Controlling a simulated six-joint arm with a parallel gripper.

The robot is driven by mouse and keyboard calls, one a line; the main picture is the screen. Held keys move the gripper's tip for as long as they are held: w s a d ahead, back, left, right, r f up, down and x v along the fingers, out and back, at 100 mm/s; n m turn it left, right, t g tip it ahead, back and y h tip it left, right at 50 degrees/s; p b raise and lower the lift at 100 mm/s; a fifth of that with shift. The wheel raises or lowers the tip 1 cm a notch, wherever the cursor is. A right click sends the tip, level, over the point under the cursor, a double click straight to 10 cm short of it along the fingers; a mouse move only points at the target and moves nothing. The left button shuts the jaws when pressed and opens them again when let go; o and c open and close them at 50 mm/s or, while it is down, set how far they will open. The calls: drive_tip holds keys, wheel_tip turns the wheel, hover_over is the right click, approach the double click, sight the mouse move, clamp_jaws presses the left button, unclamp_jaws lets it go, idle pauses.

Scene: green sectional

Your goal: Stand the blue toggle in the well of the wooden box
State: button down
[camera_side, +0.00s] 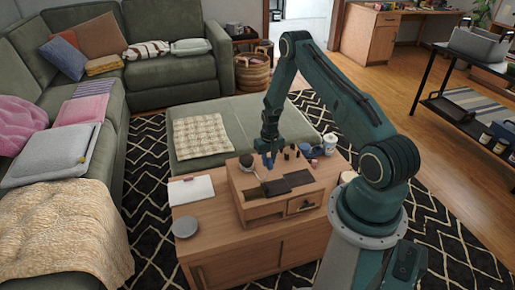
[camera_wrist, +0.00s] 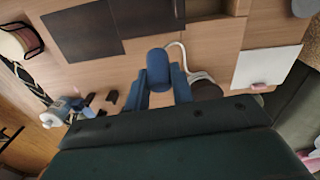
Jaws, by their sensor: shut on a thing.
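The blue toggle (camera_wrist: 158,70) is a rounded blue piece held between the two blue fingers of my gripper (camera_wrist: 159,88) in the wrist view. In the side view the small blue toggle (camera_side: 268,163) hangs below my gripper (camera_side: 269,150), over the back part of the wooden box (camera_side: 256,211). My gripper is shut on the toggle. The box is light wood with a drawer at its front right. I cannot make out its well clearly. Whether the toggle's lower end touches the box is also unclear.
Dark flat pads (camera_side: 275,187) lie on the box. A white cable (camera_wrist: 184,58) curves beside the toggle. A white sheet (camera_side: 191,190) and a grey round item (camera_side: 185,227) lie on the cabinet, left of the box. Cups (camera_side: 329,144) and small dark items stand at the back right.

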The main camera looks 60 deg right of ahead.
drive_tip(key=shift+f, duration=0.75)
drive_tip(key=shift+a, duration=0.15)
drive_tip(key=shift+w+a, duration=0.25)
drive_tip(key=shift+a, duration=0.55)
drive_tip(key=shift+a, duration=0.2)
drive_tip(key=shift+w+a, duration=0.2)
drive_tip(key=shift+a, duration=0.55)
drive_tip(key=shift+a, duration=0.15)
drive_tip(key=shift+w+a, duration=0.25)
drive_tip(key=shift+a, duration=0.55)
drive_tip(key=shift+a, duration=0.15)
